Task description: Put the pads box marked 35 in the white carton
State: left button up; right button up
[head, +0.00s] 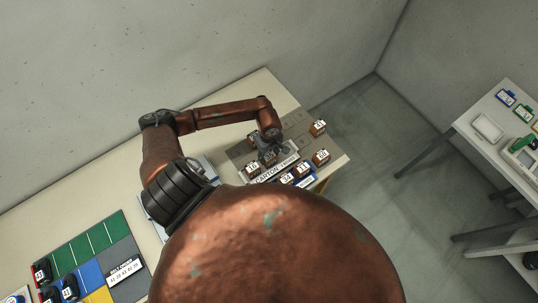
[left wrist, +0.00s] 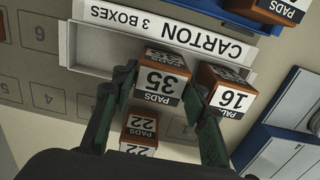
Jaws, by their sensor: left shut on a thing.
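The pads box marked 35 (left wrist: 160,78), brown with a white label, is between the fingers of my left gripper (left wrist: 162,90) in the left wrist view. The gripper is shut on it. The white carton (left wrist: 90,48), labelled CARTON 3 BOXES, lies just beyond the held box, which overlaps its near edge in the picture. I cannot tell whether the box is above or inside it. In the head view my left gripper (head: 268,153) is over the carton (head: 278,171) at the table's right end. My right gripper is not in view.
A box marked 16 (left wrist: 228,92) is close beside the right finger. A box marked 22 (left wrist: 140,127) is below the fingers. More boxes stand around the carton, including one marked 41 (head: 318,128). A coloured mat (head: 95,255) lies at lower left.

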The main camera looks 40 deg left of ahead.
aim_at(269, 155)
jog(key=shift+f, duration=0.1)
pick_arm(q)
jog(key=shift+f, duration=0.2)
jog(key=o, duration=0.9)
jog(key=shift+r, duration=0.1)
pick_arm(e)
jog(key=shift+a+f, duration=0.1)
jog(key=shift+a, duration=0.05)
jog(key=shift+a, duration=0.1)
pick_arm(q)
jog(key=shift+r, duration=0.1)
jog(key=shift+r, duration=0.2)
notch_tip(269, 155, up, 12)
jog(key=b, duration=0.2)
jog(key=shift+f+b, duration=0.15)
jog(key=shift+b, duration=0.15)
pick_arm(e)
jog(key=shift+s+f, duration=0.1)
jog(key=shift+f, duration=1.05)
